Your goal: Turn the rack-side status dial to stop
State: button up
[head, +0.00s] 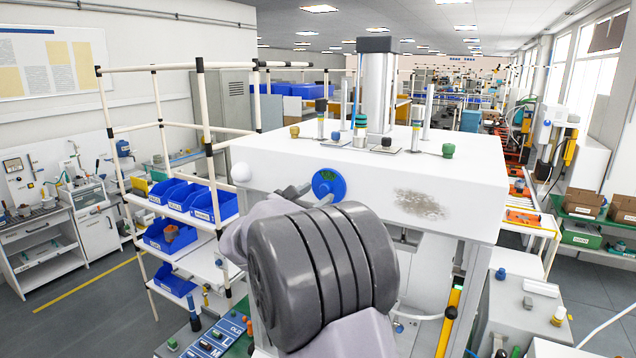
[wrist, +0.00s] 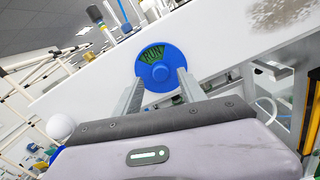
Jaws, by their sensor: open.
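The status dial (head: 328,185) is a round blue disc on the white front face of the press, near its top left. In the wrist view the dial (wrist: 153,55) has a dark window with green letters reading RUN and a small round blue hub below it. My gripper (wrist: 160,77) is open, its two grey fingers pointing at the dial, one on each side of its lower part. In the head view my gripper (head: 309,194) is partly hidden behind my grey wrist. I cannot tell whether the fingers touch the dial.
The press top (head: 280,150) carries a tall cylinder (head: 376,90) and several small valves. A rack with blue bins (head: 213,205) stands at left. A yellow-black post (head: 449,320) stands below right.

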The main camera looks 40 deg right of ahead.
aim_at(324, 189)
jog(key=shift+p+x, duration=0.35)
jog(key=shift+x, duration=0.8)
jog(key=shift+w+d, duration=0.1)
jog(key=shift+d, duration=0.3)
grip_shut()
jog(key=shift+b, duration=0.45)
